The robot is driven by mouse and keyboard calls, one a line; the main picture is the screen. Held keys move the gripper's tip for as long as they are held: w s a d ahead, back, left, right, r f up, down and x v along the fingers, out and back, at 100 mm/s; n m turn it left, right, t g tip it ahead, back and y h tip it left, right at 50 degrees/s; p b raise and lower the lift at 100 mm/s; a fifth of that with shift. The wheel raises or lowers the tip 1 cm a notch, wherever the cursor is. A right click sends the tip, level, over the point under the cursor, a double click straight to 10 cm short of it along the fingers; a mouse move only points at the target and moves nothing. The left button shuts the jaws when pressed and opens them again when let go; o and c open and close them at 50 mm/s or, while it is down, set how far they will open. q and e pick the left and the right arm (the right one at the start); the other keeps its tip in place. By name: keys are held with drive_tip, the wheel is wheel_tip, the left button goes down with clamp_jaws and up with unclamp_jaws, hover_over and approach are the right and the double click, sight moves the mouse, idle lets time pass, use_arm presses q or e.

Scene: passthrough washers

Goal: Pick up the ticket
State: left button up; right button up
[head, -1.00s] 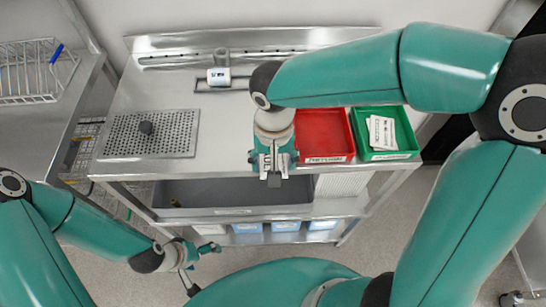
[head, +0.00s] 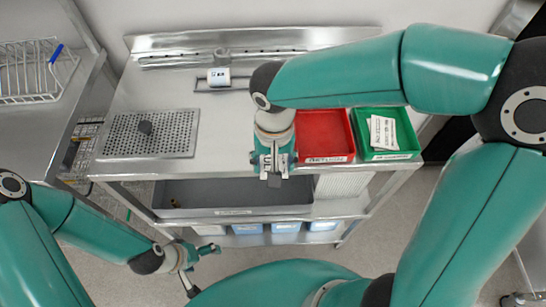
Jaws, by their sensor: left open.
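White printed slips (head: 382,132), which look like tickets, lie in the green tray (head: 413,155) at the right of the steel bench. I cannot tell whether one of them is the ticket. A white roll-like thing with dark print (head: 219,77) sits at the back of the bench. My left gripper (head: 203,270) is open and empty at the lower left, in front of the bench and well apart from the slips. My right gripper (head: 274,178) hangs over the bench's front edge, left of the red tray.
An empty-looking red tray (head: 325,136) stands beside the green one. A perforated plate (head: 180,136) with a dark knob lies at the bench's left. A grey bin (head: 235,195) sits on the shelf below. A wire rack (head: 30,75) stands far left. The middle-left bench top is clear.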

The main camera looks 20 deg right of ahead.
drive_tip(key=shift+r+p, duration=0.3)
drive_tip(key=shift+p, duration=0.15)
wheel_tip(320, 180, up, 20)
drive_tip(key=p, duration=0.1)
drive_tip(key=shift+w+f, duration=0.1)
idle(0.6)
